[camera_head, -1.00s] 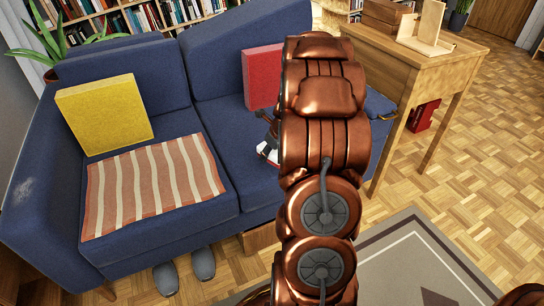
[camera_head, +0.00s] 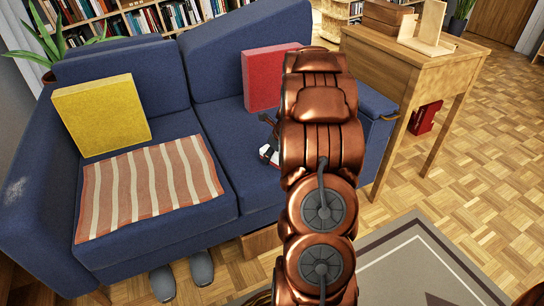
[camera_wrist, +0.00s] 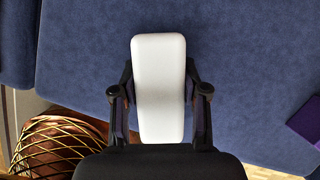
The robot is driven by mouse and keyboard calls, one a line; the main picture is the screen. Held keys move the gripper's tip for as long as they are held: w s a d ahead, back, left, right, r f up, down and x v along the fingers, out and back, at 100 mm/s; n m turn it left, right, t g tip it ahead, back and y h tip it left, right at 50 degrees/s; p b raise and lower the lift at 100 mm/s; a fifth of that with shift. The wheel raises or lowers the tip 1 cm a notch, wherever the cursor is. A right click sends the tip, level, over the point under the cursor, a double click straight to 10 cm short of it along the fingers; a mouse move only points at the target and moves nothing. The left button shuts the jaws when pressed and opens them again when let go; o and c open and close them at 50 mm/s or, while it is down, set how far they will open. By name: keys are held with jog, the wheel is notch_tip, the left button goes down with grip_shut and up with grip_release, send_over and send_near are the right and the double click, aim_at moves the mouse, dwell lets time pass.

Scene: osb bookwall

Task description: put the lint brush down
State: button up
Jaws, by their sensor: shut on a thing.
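The lint brush (camera_wrist: 158,85) shows in the wrist view as a long white piece with rounded ends. My gripper (camera_wrist: 159,88) is shut on it, one dark finger on each side. Blue sofa fabric (camera_wrist: 255,70) fills most of the view behind it; whether the brush touches the fabric, I cannot tell. In the head view my arm hides most of the gripper. A small white and red bit (camera_head: 269,155) shows left of the arm, over the right seat of the blue sofa (camera_head: 235,150); I cannot tell if it is the brush.
A striped cloth (camera_head: 150,187) covers the left seat, with a yellow cushion (camera_head: 102,115) behind it. A red cushion (camera_head: 262,78) leans on the right backrest. A wooden desk (camera_head: 430,70) stands right of the sofa. Grey slippers (camera_head: 201,268) lie on the floor in front.

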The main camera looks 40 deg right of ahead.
jog(key=o, duration=1.2)
jog(key=shift+f, duration=0.1)
